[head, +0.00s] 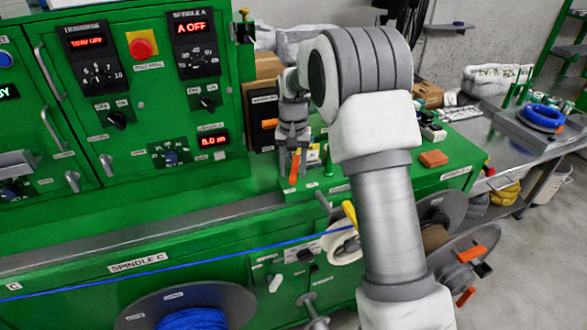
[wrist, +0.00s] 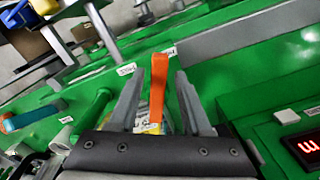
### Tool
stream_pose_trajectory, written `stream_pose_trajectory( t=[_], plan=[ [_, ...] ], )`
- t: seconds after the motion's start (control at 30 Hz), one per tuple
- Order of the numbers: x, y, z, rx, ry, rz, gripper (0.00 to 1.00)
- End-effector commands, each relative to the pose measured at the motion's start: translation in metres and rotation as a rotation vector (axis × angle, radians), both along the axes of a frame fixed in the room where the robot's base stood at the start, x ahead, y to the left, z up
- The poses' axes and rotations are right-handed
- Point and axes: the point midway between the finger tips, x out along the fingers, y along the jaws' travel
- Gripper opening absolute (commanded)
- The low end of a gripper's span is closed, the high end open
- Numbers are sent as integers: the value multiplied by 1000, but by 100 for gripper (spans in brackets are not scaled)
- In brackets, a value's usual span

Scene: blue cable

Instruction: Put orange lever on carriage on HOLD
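The orange lever (wrist: 158,85) stands between the two grey fingers of my gripper (wrist: 157,95) in the wrist view. A gap shows on each side of it, so the fingers are apart and do not appear to grip it. In the head view the orange lever (head: 294,168) shows below my gripper (head: 291,150), over the green carriage top. Two small white labels, one on the left (wrist: 126,69) and one on the right (wrist: 170,51), flank the lever's tip. I cannot read them surely. The lever's base is partly hidden by my gripper.
A green control cabinet (head: 140,150) with knobs and displays stands to the left. A blue cable (head: 200,254) runs along the front to a blue spool (head: 190,318). A red display (wrist: 309,147) is right of my gripper.

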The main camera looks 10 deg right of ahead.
Motion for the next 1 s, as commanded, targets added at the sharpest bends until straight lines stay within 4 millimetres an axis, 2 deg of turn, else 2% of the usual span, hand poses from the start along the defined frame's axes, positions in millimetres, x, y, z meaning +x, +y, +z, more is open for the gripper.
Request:
stream_pose_trajectory(
  t=[0.3,0.47,0.57,1.0],
  plan=[
    [-1,0,0,0,2,1,55],
    [0,0,13,0,-1,2,55],
    [0,0,32,-1,-3,2,55],
    [0,0,137,-1,-3,1,55]
  ],
)
